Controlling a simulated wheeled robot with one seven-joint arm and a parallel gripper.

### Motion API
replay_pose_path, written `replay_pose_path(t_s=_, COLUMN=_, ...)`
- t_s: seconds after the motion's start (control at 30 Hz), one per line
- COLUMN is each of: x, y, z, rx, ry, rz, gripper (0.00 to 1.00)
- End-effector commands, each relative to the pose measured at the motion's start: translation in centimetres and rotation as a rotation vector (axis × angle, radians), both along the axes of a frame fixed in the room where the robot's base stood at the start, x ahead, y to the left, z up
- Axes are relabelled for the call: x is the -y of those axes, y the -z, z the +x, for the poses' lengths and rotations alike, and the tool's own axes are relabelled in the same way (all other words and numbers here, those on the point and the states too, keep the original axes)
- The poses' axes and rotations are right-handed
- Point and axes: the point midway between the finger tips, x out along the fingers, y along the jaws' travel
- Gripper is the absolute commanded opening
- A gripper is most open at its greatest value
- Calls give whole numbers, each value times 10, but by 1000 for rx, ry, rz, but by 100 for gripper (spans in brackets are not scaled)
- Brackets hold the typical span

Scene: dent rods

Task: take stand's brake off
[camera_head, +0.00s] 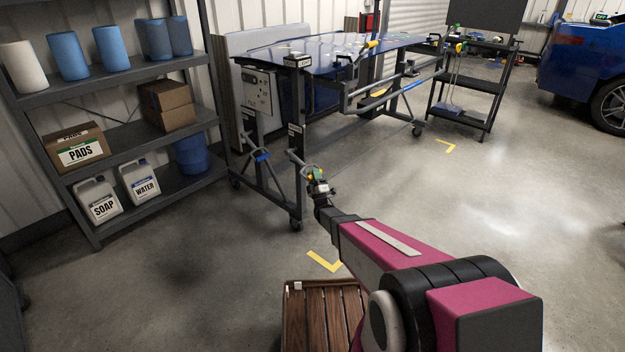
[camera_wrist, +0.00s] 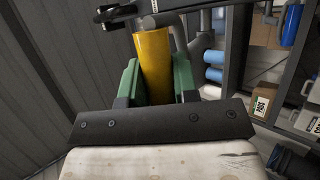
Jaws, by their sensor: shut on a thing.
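The wheeled stand (camera_head: 298,108) is at the centre back of the head view, with a dark blue glossy panel (camera_head: 320,48) lying on top. My gripper (camera_head: 317,175) is low beside the stand's near leg. In the wrist view, the green fingers of my gripper (camera_wrist: 160,85) are shut on a yellow cylindrical grip (camera_wrist: 153,60), one finger on each side. The grip joins a grey metal bar (camera_wrist: 162,19) at its far end. In the head view the grip is tiny and mostly hidden by my gripper. I cannot tell the brake's position.
A grey shelf (camera_head: 125,128) with boxes, jugs and rolls stands at the left. A wooden slatted crate (camera_head: 318,318) sits low in front, under my arm. A black cart (camera_head: 465,85) and a blue car (camera_head: 585,65) are at the back right. The floor at right is clear.

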Motion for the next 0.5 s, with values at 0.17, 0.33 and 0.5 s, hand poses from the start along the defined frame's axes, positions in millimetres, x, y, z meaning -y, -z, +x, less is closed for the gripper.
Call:
replay_pose_path(t_s=0.17, x=6, y=-33, z=-11, rx=-111, ry=1, rz=-113, gripper=0)
replay_pose_path(t_s=0.33, x=8, y=-60, z=-11, rx=-224, ry=1, rz=-228, gripper=0)
replay_pose_path(t_s=0.5, x=5, y=-86, z=-9, rx=-338, ry=2, rz=-342, gripper=0)
